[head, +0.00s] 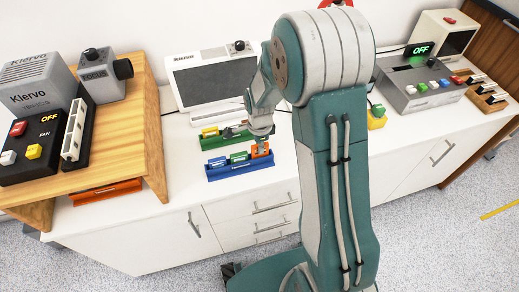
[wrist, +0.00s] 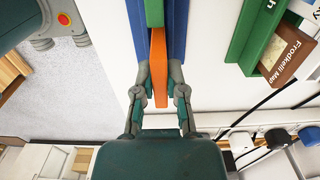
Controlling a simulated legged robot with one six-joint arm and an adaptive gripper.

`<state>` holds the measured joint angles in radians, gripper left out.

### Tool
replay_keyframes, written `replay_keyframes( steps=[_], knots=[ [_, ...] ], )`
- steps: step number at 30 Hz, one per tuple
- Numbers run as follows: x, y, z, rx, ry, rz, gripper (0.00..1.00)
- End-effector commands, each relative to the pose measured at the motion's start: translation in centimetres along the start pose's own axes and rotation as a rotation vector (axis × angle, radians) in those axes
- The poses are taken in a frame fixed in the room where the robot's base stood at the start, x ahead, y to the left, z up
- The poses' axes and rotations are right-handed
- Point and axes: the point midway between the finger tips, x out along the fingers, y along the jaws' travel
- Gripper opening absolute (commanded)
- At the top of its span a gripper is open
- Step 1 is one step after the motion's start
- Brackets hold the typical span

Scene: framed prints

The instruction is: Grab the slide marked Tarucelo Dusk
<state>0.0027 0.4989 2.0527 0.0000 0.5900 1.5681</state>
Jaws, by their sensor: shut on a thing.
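My gripper (head: 262,137) points down over the right end of a blue rack (head: 240,170) on the white counter. Its fingers (wrist: 160,92) are shut on an orange slide (wrist: 158,55), one on each side of it. In the head view the orange slide (head: 261,150) is at the rack's right end.
A green rack (head: 213,143) lies just behind the blue one. A brown slide marked Frodkelli Map (wrist: 287,52) shows beside it. A Kiervo screen (head: 212,78) stands behind. A wooden stand (head: 147,120) is left, a grey control box (head: 420,87) right.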

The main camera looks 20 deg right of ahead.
Motion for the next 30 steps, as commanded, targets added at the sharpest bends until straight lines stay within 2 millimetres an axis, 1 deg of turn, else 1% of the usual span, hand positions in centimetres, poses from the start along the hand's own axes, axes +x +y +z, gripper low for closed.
replay_keyframes(
  steps=[1,2,8,14,15,21,24,30],
  knots=[
    [-1.0,-0.1,0.0,0.0,0.0,-0.005,0.0],
    [-1.5,0.0,0.0,0.0,0.0,-0.005,0.0],
    [-4.0,2.3,0.0,0.0,0.0,-0.004,0.0],
    [-7.3,5.2,0.0,0.0,0.0,-0.005,0.0],
    [-7.7,6.1,0.0,0.0,0.0,-0.004,0.0],
    [-9.4,10.3,0.0,0.0,0.0,-0.003,0.0],
    [-10.1,11.8,0.0,0.0,0.0,-0.003,0.0],
    [-10.8,13.6,0.0,0.0,0.0,0.0,0.0]
  ],
)
